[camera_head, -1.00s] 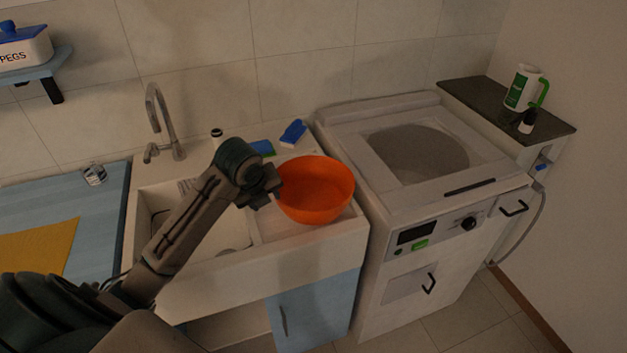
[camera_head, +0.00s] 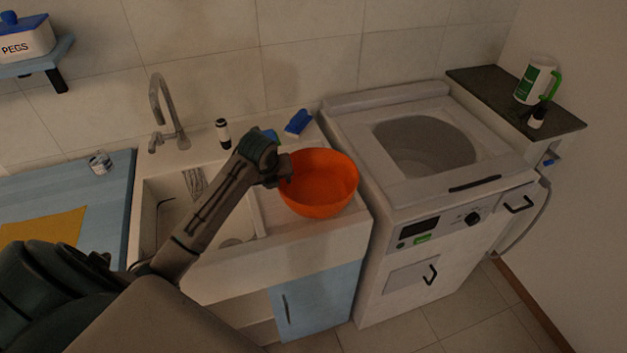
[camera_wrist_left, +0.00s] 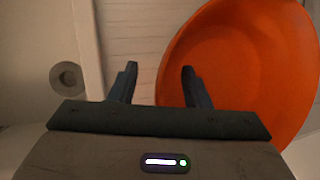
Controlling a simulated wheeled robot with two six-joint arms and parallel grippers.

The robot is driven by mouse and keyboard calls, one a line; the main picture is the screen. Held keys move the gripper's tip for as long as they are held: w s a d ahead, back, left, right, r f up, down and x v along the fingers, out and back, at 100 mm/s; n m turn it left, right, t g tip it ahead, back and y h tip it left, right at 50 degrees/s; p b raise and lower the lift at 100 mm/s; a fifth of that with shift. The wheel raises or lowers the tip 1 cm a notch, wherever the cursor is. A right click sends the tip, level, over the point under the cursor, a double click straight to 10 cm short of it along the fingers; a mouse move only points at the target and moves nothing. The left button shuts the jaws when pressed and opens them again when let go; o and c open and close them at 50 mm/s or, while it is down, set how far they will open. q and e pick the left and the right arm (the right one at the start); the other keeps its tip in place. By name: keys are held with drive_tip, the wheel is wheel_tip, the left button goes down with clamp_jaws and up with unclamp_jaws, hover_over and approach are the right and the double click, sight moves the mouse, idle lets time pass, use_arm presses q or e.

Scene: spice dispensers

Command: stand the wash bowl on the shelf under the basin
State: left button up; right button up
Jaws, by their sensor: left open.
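The orange wash bowl (camera_head: 322,187) stands upright on the ribbed drainer at the right of the basin (camera_head: 160,215). It fills the right side of the left wrist view (camera_wrist_left: 250,60). My left gripper (camera_head: 284,172) is at the bowl's left rim. In the left wrist view the gripper (camera_wrist_left: 158,82) is open, with its right finger overlapping the bowl's edge and its left finger outside it. I cannot tell whether a finger touches the rim. Below the basin is an open shelf space (camera_head: 252,334), partly hidden by my arm, beside a blue cabinet door (camera_head: 318,300). My right gripper is not in view.
A tap (camera_head: 165,110), a dark bottle (camera_head: 223,133) and a blue brush or sponge (camera_head: 298,122) stand behind the basin. A washing machine (camera_head: 400,185) stands close on the right. A blue counter (camera_head: 115,190) with a yellow cloth (camera_head: 40,228) lies left.

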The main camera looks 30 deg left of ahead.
use_arm(q)
drive_tip(key=shift+f, duration=0.3)
drive_tip(key=shift+w+f, duration=0.1)
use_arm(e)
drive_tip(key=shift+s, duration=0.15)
use_arm(q)
clamp_jaws()
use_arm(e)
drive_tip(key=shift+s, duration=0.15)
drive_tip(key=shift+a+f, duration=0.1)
